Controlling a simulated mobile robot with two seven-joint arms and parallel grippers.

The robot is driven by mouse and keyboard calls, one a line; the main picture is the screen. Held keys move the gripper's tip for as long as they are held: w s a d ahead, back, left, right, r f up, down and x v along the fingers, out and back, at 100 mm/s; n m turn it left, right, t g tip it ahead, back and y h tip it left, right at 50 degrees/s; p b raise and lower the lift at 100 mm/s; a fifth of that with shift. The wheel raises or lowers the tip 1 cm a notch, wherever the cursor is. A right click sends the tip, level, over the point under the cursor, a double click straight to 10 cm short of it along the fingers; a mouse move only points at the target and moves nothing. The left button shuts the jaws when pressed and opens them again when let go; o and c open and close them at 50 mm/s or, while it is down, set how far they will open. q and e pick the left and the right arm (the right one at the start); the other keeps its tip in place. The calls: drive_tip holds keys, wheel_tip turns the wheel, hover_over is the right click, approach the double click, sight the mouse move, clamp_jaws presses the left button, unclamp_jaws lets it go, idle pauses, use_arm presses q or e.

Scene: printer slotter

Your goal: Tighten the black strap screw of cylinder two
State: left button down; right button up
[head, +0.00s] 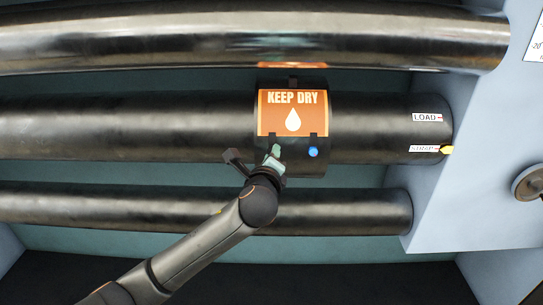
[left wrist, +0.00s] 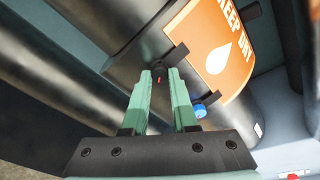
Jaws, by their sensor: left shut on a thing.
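The middle black cylinder (head: 130,125) carries a wide black strap band (head: 265,145) near its right end, with an orange KEEP DRY label (head: 293,113) on it. My left gripper (head: 275,153) is at the lower left of the band, just below the label. In the left wrist view the green fingers (left wrist: 165,75) are shut on a small dark screw head (left wrist: 158,70) at a strap end; the fingers partly hide it. A blue screw (head: 313,152) sits to the right on the same band and also shows in the left wrist view (left wrist: 200,110). My right gripper is not in view.
An upper black cylinder (head: 200,40) and a lower one (head: 340,212) run alongside, with narrow gaps between. A pale blue housing (head: 470,190) with a round knob (head: 530,183) stands at the right. A yellow pointer (head: 447,150) sits beside the STRIP label.

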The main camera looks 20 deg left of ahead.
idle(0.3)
use_arm(q)
drive_tip(key=c, duration=0.7)
unclamp_jaws()
drive_tip(key=b+v, duration=0.1)
drive_tip(key=v, duration=1.1)
drive_tip(key=shift+s+r, duration=0.15)
drive_tip(key=shift+s, duration=0.1)
